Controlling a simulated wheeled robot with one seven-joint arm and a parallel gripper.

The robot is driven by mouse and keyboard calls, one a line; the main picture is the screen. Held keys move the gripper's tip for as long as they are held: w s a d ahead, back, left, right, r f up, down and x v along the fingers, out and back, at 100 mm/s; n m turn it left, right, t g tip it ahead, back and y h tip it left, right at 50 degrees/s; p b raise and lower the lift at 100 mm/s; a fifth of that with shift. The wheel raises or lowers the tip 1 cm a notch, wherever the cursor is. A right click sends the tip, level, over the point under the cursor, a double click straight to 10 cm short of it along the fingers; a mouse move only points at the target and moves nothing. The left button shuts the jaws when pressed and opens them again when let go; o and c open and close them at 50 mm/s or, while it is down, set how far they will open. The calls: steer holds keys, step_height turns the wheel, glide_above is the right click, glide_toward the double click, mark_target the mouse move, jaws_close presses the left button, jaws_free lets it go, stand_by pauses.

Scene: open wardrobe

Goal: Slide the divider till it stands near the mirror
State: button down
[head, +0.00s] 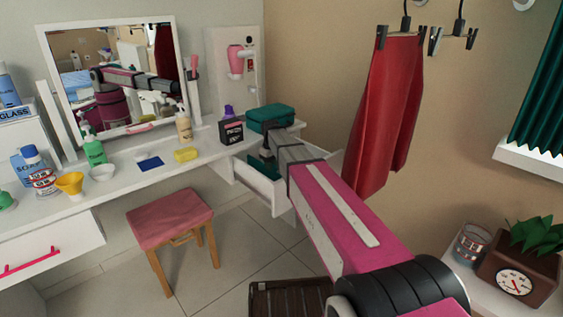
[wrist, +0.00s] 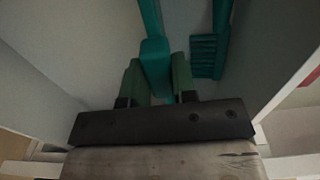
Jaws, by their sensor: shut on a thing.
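The divider looks to be the teal piece (wrist: 154,52) in the wrist view, a block with a narrow strip running away from me along the drawer floor. My gripper (wrist: 157,68) is shut on its block, one green finger on each side. In the head view my gripper (head: 266,158) reaches down into the open white drawer (head: 262,190), and the arm hides much of the inside. The mirror (head: 115,75) stands tilted in a white frame on the dressing table, left of and behind the drawer.
A teal brush-like thing (wrist: 204,55) lies right of the divider in the drawer. Drawer walls rise close on both sides of my gripper. A teal case (head: 270,117) and a dark box (head: 231,131) stand above the drawer.

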steer(key=shift+s+a, duration=0.55)
steer(key=shift+a, duration=0.2)
steer(key=c, duration=0.9)
jaws_free()
steer(key=shift+s+a, duration=0.1)
steer(key=shift+a, duration=0.05)
step_height(320, 180, up, 11)
steer(key=shift+f, duration=0.1)
